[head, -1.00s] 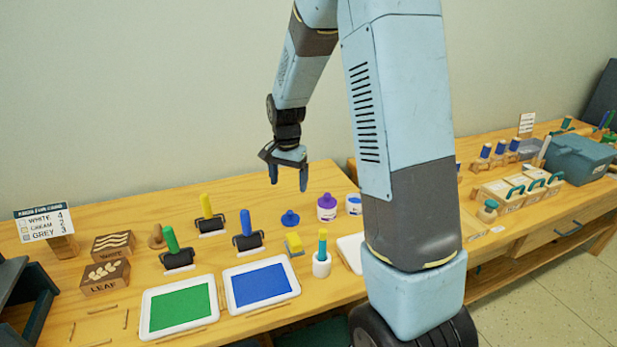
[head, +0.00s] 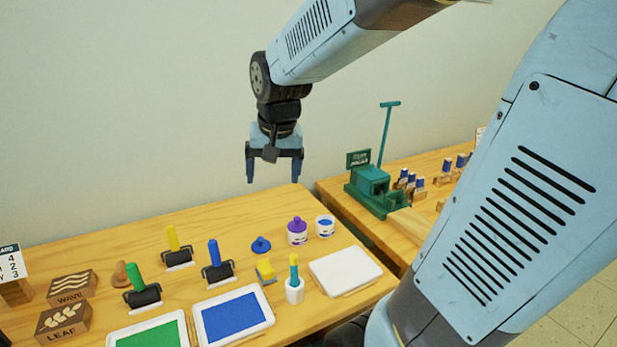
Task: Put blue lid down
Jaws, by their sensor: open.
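The blue lid (head: 261,245) lies on the wooden table, knob up, between the blue-handled roller (head: 217,266) and the purple-lidded jar (head: 297,232). A white jar (head: 325,226) with blue showing at its top stands just right of the purple-lidded jar, without a lid on it. My gripper (head: 273,178) is open and empty, fingers pointing down. It hangs in the air above the back of the table, apart from the lid.
A yellow sponge (head: 266,270), a white cup (head: 294,288) and an empty white tray (head: 345,270) lie near the lid. Green (head: 148,338) and blue (head: 234,314) ink trays sit in front. A green press (head: 374,187) stands on the table at right.

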